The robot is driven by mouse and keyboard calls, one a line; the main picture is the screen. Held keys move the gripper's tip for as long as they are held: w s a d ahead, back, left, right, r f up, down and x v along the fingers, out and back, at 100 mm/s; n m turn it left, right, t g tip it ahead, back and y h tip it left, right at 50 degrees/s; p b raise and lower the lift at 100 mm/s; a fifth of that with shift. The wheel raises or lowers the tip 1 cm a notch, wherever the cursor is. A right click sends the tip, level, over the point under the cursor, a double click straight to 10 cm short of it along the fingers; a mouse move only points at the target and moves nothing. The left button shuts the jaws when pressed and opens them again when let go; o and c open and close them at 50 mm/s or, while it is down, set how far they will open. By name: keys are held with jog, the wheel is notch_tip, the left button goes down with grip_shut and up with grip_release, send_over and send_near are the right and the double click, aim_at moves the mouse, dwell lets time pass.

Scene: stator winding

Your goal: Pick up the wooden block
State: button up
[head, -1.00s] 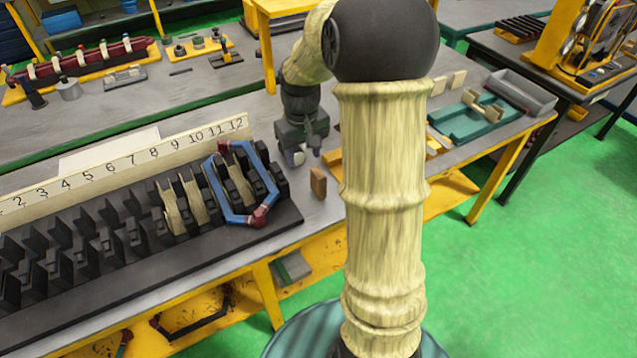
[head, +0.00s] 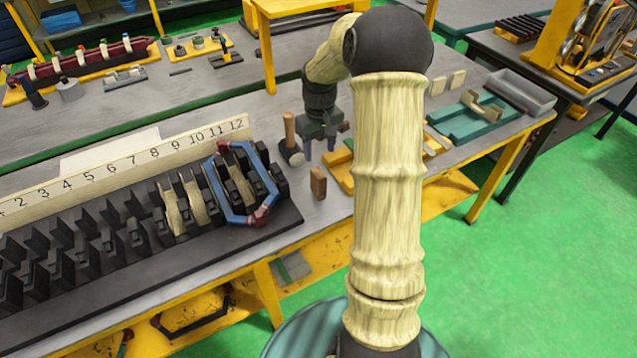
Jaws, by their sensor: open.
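A small brown wooden block (head: 318,183) stands upright on the grey bench top, just right of the black slotted stator fixture. My gripper (head: 319,150) is above and behind the block in the picture, pointing down. Its two fingers are apart and empty, and it does not touch the block. A mallet (head: 291,142) with a wooden handle and dark head stands just left of my gripper.
The black slotted fixture (head: 120,247) with a numbered strip (head: 130,162) fills the bench's left. A blue hexagonal coil (head: 232,190) sits in its right end. A yellow rack (head: 342,168) is right of the block; a teal tray (head: 470,121) lies farther right.

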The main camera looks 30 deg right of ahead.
aim_at(319, 173)
notch_tip(319, 173, down, 7)
jog(key=shift+f+p, duration=0.2)
jog(key=shift+p, duration=0.2)
jog(key=shift+f, duration=0.1)
notch_tip(319, 173, down, 5)
jog(key=shift+a+p, duration=0.1)
jog(key=shift+p, duration=0.75)
jog(key=shift+c, duration=0.2)
grip_shut()
